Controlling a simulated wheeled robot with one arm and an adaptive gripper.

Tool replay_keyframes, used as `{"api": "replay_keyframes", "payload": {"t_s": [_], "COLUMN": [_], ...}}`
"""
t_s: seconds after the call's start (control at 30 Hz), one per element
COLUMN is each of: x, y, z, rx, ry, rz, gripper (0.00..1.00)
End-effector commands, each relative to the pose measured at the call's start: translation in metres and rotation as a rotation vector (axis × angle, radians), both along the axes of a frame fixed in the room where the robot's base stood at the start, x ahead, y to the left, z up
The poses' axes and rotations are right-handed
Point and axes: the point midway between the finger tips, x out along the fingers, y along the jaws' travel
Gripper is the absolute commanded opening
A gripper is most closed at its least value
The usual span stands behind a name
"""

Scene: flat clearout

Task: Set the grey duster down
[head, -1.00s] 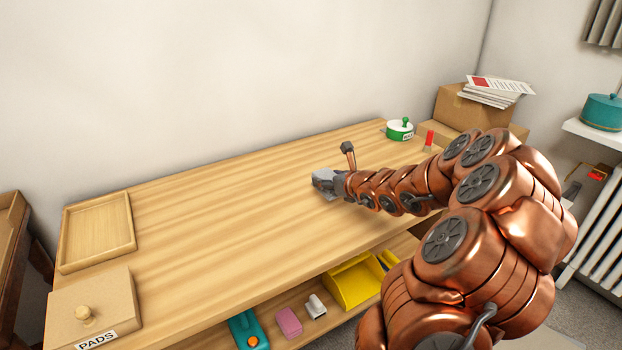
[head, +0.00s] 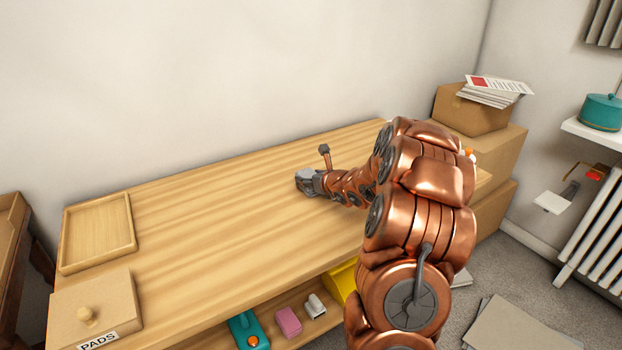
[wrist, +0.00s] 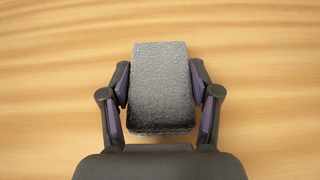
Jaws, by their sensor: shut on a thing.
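The grey duster (wrist: 160,85) is a fuzzy dark grey block in the wrist view, held between the two fingers of my gripper (wrist: 161,92). Wood surface shows around it in that view. In the head view my gripper (head: 306,182) is low over the middle of the wooden table top (head: 210,220). The duster is hard to make out there against the gripper. I cannot tell whether it touches the table.
A wooden tray (head: 128,220) and a lidded box labelled PADS (head: 60,305) stand at the table's left end. Below are a teal item (head: 240,325), a pink block (head: 288,320) and a yellow bin (head: 344,278). Cardboard boxes (head: 505,150) stand right. The table's middle is clear.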

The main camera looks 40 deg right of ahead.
Motion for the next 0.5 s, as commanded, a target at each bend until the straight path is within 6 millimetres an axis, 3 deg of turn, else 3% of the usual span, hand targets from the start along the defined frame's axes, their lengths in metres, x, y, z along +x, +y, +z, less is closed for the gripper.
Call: {"api": "replay_keyframes", "payload": {"t_s": [0.5], "x": [0.0003], "y": [-0.0001], "z": [-0.0055], "rx": [0.0], "ry": [-0.003], "rz": [0.0], "gripper": [0.27]}}
